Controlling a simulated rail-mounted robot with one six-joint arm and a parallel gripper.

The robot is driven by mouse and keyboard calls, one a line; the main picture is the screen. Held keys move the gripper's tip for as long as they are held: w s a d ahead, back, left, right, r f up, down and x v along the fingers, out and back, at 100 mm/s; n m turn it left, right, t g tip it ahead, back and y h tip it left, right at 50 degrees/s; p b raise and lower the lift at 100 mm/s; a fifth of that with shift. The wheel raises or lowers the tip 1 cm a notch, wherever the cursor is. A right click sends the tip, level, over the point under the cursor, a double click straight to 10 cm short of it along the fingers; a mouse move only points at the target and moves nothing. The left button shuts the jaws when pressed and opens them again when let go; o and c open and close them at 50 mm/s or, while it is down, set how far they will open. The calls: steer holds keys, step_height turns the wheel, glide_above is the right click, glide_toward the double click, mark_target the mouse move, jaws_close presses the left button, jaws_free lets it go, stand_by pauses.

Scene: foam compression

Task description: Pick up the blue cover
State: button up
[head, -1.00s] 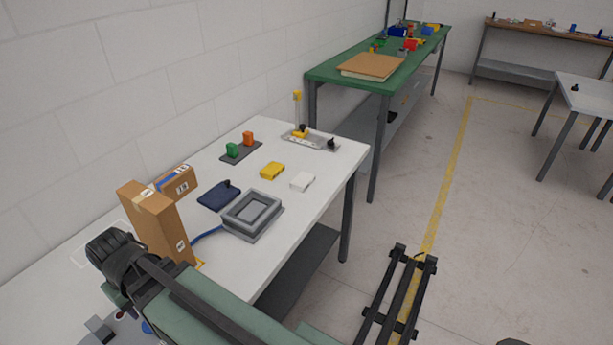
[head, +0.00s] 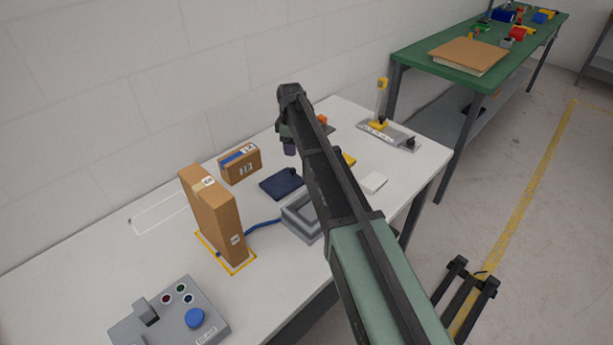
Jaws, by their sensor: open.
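The blue cover (head: 279,186) is a flat dark blue plate lying on the white table. It sits just behind the grey open-topped box (head: 299,218), apart from it. My arm reaches over the table, and its end, my gripper (head: 290,149), hangs down above and behind the cover in the picture. The gripper is small here and its fingers are hard to make out; it is open, and nothing shows in it. My arm hides the right part of the grey box.
A tall cardboard box (head: 213,215) and a small one (head: 240,165) stand left of the cover. A blue cable (head: 262,222) runs to the grey box. A control box (head: 170,315) is at front left.

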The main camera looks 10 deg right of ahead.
mark_target(292, 169)
steer(key=f+b, duration=0.6)
steer(key=shift+a, duration=0.2)
steer(key=f+b, duration=0.5)
steer(key=shift+s, duration=0.2)
steer(key=shift+r, duration=0.15)
steer(key=shift+c, duration=0.3)
jaws_close()
